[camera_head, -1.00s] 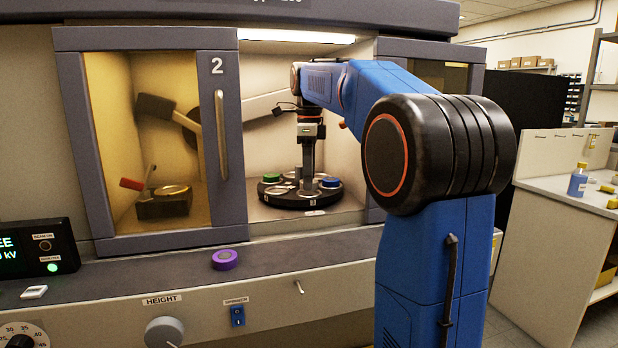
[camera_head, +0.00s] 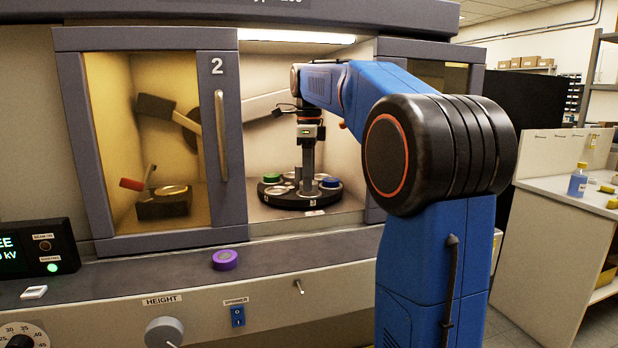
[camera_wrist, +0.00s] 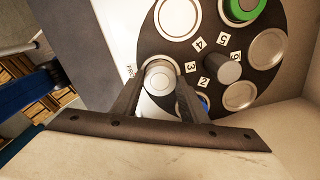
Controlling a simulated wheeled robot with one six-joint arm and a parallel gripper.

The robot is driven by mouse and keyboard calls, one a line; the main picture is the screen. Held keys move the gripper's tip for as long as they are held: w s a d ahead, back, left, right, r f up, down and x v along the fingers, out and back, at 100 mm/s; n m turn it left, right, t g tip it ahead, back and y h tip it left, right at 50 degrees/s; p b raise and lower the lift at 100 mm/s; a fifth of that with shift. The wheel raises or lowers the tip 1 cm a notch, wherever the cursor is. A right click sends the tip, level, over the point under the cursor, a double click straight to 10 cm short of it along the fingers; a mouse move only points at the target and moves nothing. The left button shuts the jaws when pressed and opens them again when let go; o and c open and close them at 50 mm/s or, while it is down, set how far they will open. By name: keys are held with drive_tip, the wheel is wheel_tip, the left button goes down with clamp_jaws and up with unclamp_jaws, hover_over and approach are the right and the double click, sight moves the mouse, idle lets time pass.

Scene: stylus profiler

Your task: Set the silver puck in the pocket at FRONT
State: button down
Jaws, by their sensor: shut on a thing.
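My gripper (camera_wrist: 158,90) points down over the dark round turntable (camera_head: 284,201) inside the open chamber. Its two fingers are shut on the silver puck (camera_wrist: 158,77), which sits between the fingertips in the wrist view. The puck is at the turntable's near edge, beside the FRONT label (camera_wrist: 129,72). In the head view my gripper (camera_head: 308,178) hides most of the puck. I cannot tell whether the puck rests fully in the pocket, because the fingers and the steep angle hide its underside.
A green puck (camera_head: 272,178) and a blue puck (camera_head: 331,182) sit on the turntable, with a grey post (camera_wrist: 228,68) near its middle. A purple puck (camera_head: 225,259) lies on the ledge outside. Door 2 (camera_head: 220,140) stands left of the opening; chamber walls are close.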

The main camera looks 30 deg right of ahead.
drive_tip(key=shift+f, duration=0.7)
idle(1.3)
drive_tip(key=shift+r, duration=0.1)
drive_tip(key=shift+r, duration=0.75)
drive_tip(key=c, duration=1.8)
unclamp_jaws()
clamp_jaws()
drive_tip(key=shift+f, duration=0.85)
drive_tip(key=shift+r, duration=0.1)
